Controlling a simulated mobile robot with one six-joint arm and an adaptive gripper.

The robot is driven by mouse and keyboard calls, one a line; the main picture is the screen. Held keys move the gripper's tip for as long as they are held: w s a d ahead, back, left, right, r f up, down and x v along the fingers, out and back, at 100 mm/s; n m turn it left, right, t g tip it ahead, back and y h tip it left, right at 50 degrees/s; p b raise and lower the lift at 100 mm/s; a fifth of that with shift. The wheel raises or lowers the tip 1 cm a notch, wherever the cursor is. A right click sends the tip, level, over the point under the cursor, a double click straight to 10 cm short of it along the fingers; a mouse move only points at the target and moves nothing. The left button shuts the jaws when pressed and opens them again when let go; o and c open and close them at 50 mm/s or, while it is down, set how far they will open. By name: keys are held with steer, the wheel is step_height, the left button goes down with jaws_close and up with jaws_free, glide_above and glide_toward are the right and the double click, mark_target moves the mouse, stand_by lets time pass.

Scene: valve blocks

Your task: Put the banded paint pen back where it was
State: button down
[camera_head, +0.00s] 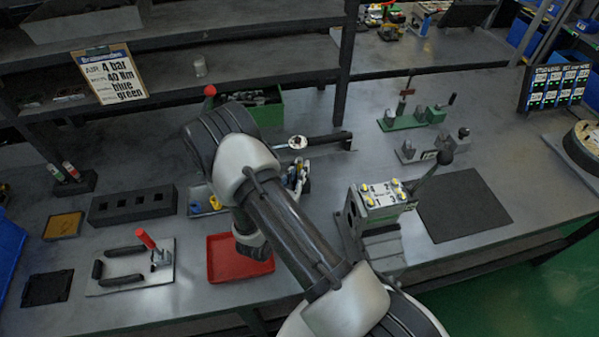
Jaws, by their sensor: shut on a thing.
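My arm crosses the middle of the view, and its lower wrist part shows just behind the forearm, over the red tray (224,262). My gripper's fingers are hidden behind my own arm, so I cannot see what is between them. Two upright pens, one reddish (71,170) and one with a green part (56,173), stand in a dark block (72,186) at the left. They are too small to tell whether either is banded. I cannot make out the banded paint pen elsewhere.
A black block with square holes (133,206) and a plate with a red-handled clamp (130,268) lie left of the tray. A valve block (380,203) stands on a fixture at the right, beside a dark mat (464,205). Shelves rise behind.

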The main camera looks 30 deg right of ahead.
steer(key=shift+r, duration=0.1)
steer(key=c, duration=1.7)
jaws_free()
steer(key=shift+o, duration=0.2)
